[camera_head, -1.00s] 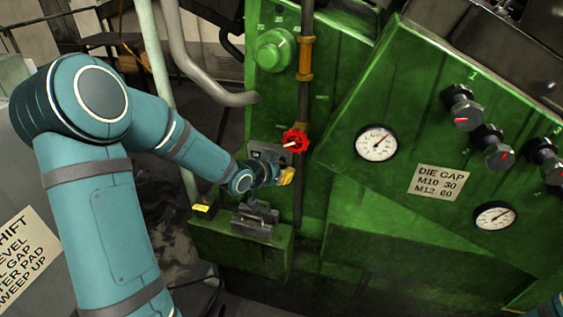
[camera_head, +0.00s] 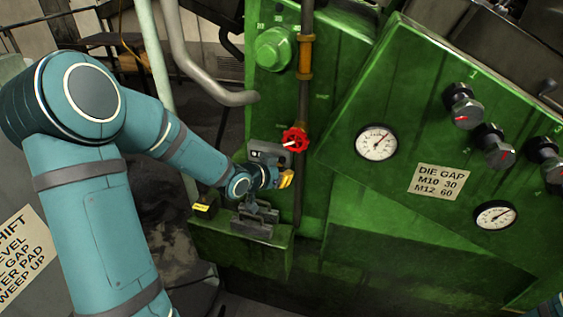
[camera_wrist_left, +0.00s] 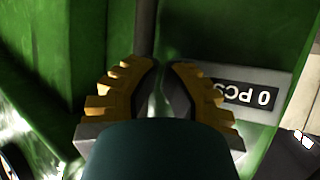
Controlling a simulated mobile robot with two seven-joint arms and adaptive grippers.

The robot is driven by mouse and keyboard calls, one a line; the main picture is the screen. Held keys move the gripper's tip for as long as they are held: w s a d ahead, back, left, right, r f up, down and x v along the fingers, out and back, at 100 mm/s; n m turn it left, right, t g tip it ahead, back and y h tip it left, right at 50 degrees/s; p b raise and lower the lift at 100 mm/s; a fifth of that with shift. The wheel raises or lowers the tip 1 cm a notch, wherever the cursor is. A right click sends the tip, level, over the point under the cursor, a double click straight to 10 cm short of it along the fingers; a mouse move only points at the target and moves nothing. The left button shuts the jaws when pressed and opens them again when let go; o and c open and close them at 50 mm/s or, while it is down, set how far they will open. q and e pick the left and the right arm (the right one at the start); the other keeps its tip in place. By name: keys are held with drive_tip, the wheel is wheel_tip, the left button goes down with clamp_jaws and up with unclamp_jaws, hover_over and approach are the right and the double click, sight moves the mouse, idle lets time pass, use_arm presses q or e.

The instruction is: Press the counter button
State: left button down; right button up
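The counter is a small grey box on the green machine (camera_head: 268,147), partly behind my left wrist in the head view. In the left wrist view its dark display (camera_wrist_left: 242,95) reads "0 PCS" upside down, right of the fingers. I cannot make out its button. My left gripper (camera_head: 287,178) is just below and right of the counter in the head view. In the left wrist view its yellow-ribbed fingers (camera_wrist_left: 163,68) are drawn together at the tips, with a thin gap and nothing held. My right gripper is out of view.
A red valve wheel (camera_head: 295,140) on a vertical pipe is close above my left gripper. A grey block (camera_head: 254,222) sits on a green ledge below it. Gauges, black knobs and a "DIE GAP" plate (camera_head: 438,182) are on the panel at right.

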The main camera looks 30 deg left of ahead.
use_arm(q)
drive_tip(key=s, duration=0.2)
drive_tip(key=s+d, duration=0.1)
drive_tip(key=s, duration=0.2)
drive_tip(key=shift+d, duration=0.1)
idle(0.5)
idle(0.6)
drive_tip(key=s+d+f+n+g+h, duration=0.1)
drive_tip(key=s+d+f+g, duration=0.1)
drive_tip(key=d+f, duration=0.4)
drive_tip(key=s+d+f+n+g, duration=0.1)
drive_tip(key=s+d+f+g, duration=0.15)
drive_tip(key=d+f, duration=0.4)
drive_tip(key=s+d+f+n+g, duration=0.2)
drive_tip(key=s+d+f+g, duration=0.4)
drive_tip(key=s+f, duration=0.5)
drive_tip(key=shift+s+d+f+h, duration=0.25)
drive_tip(key=shift+d+f+h, duration=0.05)
drive_tip(key=shift+d+f, duration=0.55)
